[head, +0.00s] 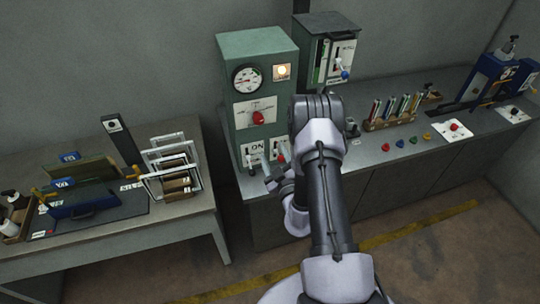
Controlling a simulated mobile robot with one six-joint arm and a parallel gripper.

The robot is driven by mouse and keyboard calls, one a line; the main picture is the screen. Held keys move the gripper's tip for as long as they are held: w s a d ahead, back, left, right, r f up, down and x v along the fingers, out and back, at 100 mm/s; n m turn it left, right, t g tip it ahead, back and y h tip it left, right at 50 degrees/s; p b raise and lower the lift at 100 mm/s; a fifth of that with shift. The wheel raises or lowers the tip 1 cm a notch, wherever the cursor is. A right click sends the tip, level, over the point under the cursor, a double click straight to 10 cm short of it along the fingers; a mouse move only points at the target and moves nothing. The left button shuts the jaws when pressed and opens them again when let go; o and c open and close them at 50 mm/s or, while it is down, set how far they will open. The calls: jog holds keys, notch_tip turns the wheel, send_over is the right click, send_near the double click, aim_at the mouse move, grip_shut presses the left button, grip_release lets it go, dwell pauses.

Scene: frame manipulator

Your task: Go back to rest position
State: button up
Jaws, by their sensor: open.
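My arm rises from the bottom of the head view and bends over at the front of the grey counter. My gripper (276,178) is open, near the lower front of a green control cabinet (262,90). The cabinet has a round gauge (246,78), a lit lamp (282,71), a red knob (258,117) and an ON label with small levers at its base. The gripper is small in view and partly behind my arm. I cannot tell whether it touches the levers. No object shows in it.
A dark box with a blue-tipped lever (344,74) stands right of the cabinet. A rack (390,124), coloured buttons and a blue machine (495,80) line the right counter. A left table (180,228) holds white frames (172,165) and a blue fixture (88,202). Floor in front is clear.

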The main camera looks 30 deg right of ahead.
jog(key=w+a+r+n+t+y+b, duration=0.1)
jog(key=w+a+r+n+y+b, duration=0.15)
jog(key=a+n+y, duration=0.3)
jog(key=w+a+r+n+y+b, duration=0.2)
jog(key=a+r+n+y+b, duration=0.25)
jog(key=a, duration=0.25)
jog(key=s+a+r+n+g+y+b, duration=0.2)
jog(key=s+a+n+g+y+b, duration=0.15)
jog(key=a+n, duration=0.5)
jog(key=s+a+r+n+g+y+b, duration=0.1)
jog(key=s+a+n+g+y+b, duration=0.3)
jog(key=a+n, duration=0.45)
jog(key=s+a+f+n+g+b, duration=0.3)
jog(key=s+n+g, duration=0.1)
jog(key=s+n, duration=0.45)
jog(key=s+a+f+n+g+b, duration=0.3)
jog(key=s+n+g+b, duration=0.15)
jog(key=s+n, duration=0.35)
jog(key=s+d+f+n+h+b, duration=0.6)
jog(key=f+n, duration=0.3)
jog(key=n, duration=0.4)
jog(key=s+d+n+t+h+b, duration=0.1)
jog(key=d+n+t+h+b, duration=0.2)
jog(key=d+n+h, duration=0.2)
jog(key=shift+d+n, duration=0.7)
jog(key=shift+n, duration=0.35)
